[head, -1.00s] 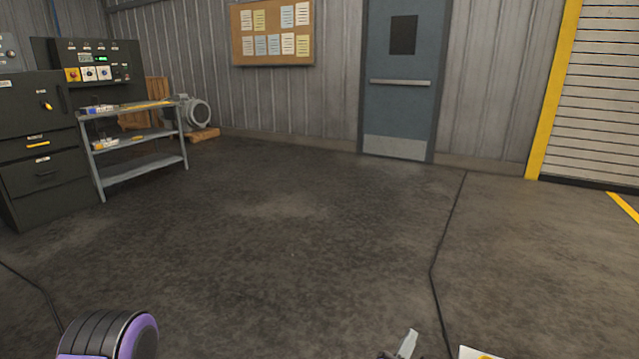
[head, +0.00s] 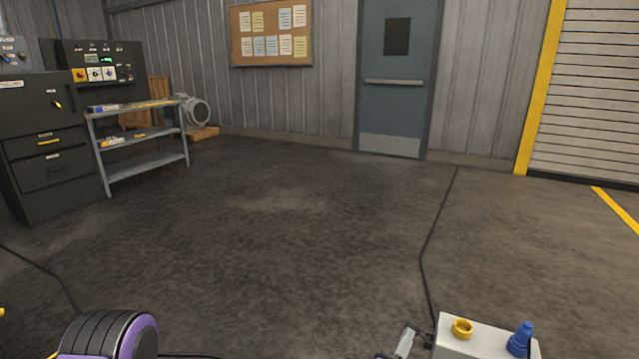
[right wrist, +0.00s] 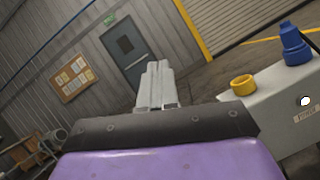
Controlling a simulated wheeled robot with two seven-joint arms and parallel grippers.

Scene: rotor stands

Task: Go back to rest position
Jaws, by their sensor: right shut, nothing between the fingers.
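My right gripper (head: 404,343) shows at the bottom edge of the head view, just left of a light grey box. In the right wrist view its fingers (right wrist: 155,84) are pressed together with nothing between them. The grey box (head: 480,338) carries a yellow ring (head: 462,328) and a blue plug-like part (head: 521,338) on top. In the right wrist view the box (right wrist: 275,105) stands to the right of the fingers, apart from them. My left gripper is not in the head view; only a purple and black part of my own arm shows at bottom left.
A dark cabinet (head: 50,165) and a grey shelf cart (head: 145,165) stand at the left. A motor (head: 192,111) sits by the back wall. A blue-grey door (head: 395,100) and a shutter (head: 590,95) are behind. The middle floor is open, with thin dark lines across it.

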